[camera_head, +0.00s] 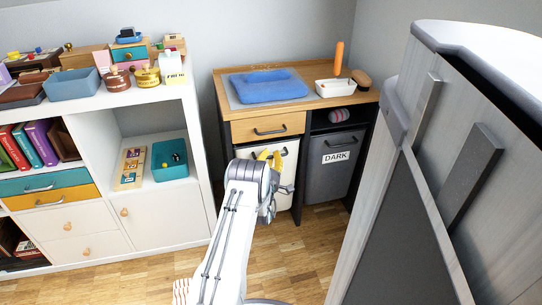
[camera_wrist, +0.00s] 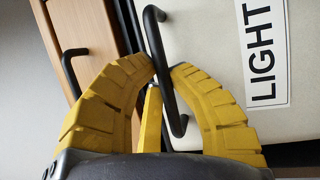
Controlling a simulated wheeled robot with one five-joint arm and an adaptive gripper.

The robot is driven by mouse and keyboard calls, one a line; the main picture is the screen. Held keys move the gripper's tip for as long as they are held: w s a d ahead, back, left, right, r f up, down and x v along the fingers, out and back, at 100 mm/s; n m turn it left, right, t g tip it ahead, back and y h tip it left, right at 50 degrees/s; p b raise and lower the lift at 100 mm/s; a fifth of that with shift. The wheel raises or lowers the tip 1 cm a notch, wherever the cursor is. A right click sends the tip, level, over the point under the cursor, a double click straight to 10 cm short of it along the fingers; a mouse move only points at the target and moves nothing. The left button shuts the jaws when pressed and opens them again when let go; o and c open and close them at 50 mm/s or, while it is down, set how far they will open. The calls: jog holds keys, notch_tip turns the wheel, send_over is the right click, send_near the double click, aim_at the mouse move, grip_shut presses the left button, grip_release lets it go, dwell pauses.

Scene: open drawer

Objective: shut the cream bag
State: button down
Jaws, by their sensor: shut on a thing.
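The cream bag (camera_head: 291,172) is under the wooden counter, below its wooden drawer, partly hidden by my arm. In the wrist view its cream front (camera_wrist: 215,35) bears a "LIGHT" label (camera_wrist: 264,50) and a black bar handle (camera_wrist: 158,45). My gripper (camera_head: 269,157) is at the upper part of the bag. In the wrist view its yellow fingers (camera_wrist: 164,70) lie on both sides of the handle, shut on it. A dark gap shows between the bag's top edge and the wooden drawer front. How far the bag stands out is hard to tell.
A grey bag (camera_head: 334,158) labelled "DARK" hangs to the right. The wooden drawer (camera_head: 268,127) above the cream bag looks shut. A white shelf unit (camera_head: 160,210) stands at left, a tall grey cabinet (camera_head: 480,120) close at right. Wooden floor (camera_head: 300,255) is open between them.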

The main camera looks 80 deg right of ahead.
jog(key=shift+w+d, duration=0.1)
jog(key=shift+w, duration=0.1)
jog(key=c, duration=1.1)
grip_release()
jog(key=shift+s, duration=0.1)
jog(key=shift+a+f, duration=0.4)
jog(key=shift+a, duration=1.55)
jog(key=shift+a+f, duration=0.35)
jog(key=shift+a, duration=1.65)
jog(key=shift+a+f, duration=0.4)
jog(key=shift+a, duration=1.55)
